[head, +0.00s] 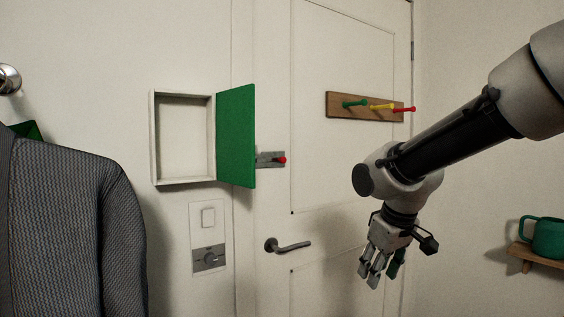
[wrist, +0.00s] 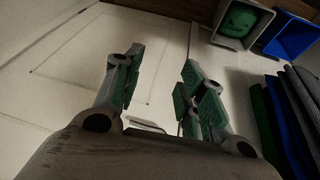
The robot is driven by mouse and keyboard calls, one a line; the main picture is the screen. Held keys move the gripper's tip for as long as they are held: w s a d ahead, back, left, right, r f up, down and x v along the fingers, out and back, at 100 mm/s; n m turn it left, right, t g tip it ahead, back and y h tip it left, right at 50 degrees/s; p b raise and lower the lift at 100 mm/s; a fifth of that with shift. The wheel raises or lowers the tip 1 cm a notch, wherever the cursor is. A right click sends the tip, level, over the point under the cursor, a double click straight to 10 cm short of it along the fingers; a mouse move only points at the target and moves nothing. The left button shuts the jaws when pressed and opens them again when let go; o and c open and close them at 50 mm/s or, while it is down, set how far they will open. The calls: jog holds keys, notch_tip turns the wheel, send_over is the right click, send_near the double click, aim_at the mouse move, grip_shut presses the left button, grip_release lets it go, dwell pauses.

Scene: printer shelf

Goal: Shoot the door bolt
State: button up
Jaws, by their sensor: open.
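The door bolt (head: 267,160) is a grey metal plate with a red knob (head: 281,160), on the left side of the white door (head: 335,185) above its handle. The open green cabinet door (head: 236,136) hides the left part of the bolt. My gripper (head: 376,276) is open and empty, pointing down in front of the door, to the right of the bolt and below it. In the wrist view my gripper (wrist: 158,100) shows its green-padded fingers spread apart, with nothing between them. I cannot make out the bolt in the wrist view.
The door handle (head: 287,246) is below the bolt. A small white cabinet (head: 154,140) and a switch panel (head: 207,222) are on the wall to the left. A peg rail (head: 345,113) is on the door. A grey coat (head: 75,220) hangs at left; a green mug (head: 549,238) stands at right.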

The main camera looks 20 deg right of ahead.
jog(key=w+a+r+n+t, duration=0.25)
jog(key=w+n, duration=0.25)
jog(key=w, duration=0.7)
jog(key=n+t+y, duration=0.6)
jog(key=n+t, duration=0.4)
jog(key=n, duration=0.4)
send_near(284, 161)
jog(key=x, duration=1)
jog(key=shift+w+r, duration=0.1)
jog(key=shift+w, duration=0.2)
grip_shut()
